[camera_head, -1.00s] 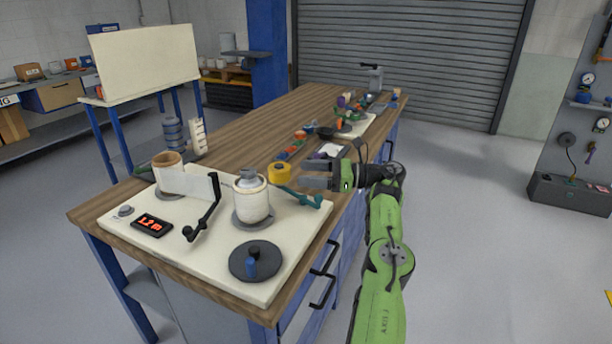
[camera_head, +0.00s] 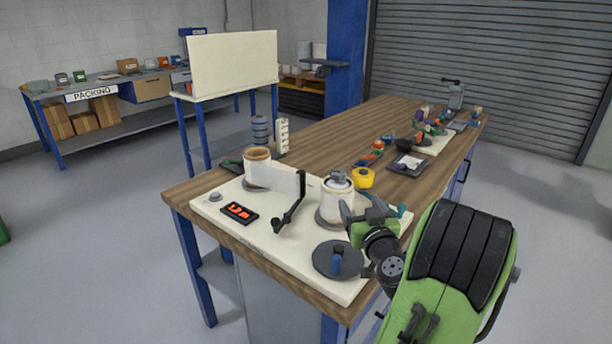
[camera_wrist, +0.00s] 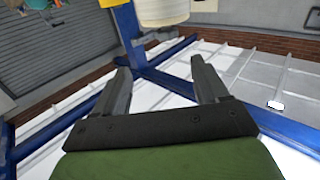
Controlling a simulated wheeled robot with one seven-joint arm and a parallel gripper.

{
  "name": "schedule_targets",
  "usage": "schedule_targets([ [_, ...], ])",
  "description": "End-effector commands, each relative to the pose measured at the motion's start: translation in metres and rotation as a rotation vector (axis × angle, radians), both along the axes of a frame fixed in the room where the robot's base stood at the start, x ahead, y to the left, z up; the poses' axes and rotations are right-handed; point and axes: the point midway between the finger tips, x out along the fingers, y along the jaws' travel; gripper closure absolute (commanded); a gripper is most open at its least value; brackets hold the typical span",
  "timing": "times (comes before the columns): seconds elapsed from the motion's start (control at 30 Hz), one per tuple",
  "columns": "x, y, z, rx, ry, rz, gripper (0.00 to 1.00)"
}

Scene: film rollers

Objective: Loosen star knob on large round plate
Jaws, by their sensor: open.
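The white board (camera_head: 262,252) on the wooden bench carries a dark round plate (camera_head: 325,265) at its front right. My gripper (camera_head: 360,213) is open, in front of the roll's right side and above and right of the dark plate. In the wrist view my gripper (camera_wrist: 162,72) has nothing between its fingers. Part of a white cylinder (camera_wrist: 163,10) shows beyond it, at the top.
A second roll (camera_head: 257,170), a white web and a black crank arm (camera_head: 291,208) stand on the board's left and middle. A red-lit display (camera_head: 239,212) is at the front left. Yellow tape (camera_head: 363,178) and small parts lie behind.

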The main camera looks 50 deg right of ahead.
Motion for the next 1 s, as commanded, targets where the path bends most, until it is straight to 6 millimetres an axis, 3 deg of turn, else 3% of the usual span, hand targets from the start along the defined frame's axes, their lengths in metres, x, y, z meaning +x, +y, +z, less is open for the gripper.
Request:
schedule_targets([
  [0.07,0.005,0.01,0.002,0.021,-0.015,0.025,0.27],
  [0.17,0.015,0.005,0.002,0.021,-0.015,0.032,0.27],
  [0.7,0.117,-0.072,0.003,0.02,-0.015,0.026,0.27],
  [1.0,0.132,-0.083,0.001,0.021,-0.014,0.023,0.27],
])
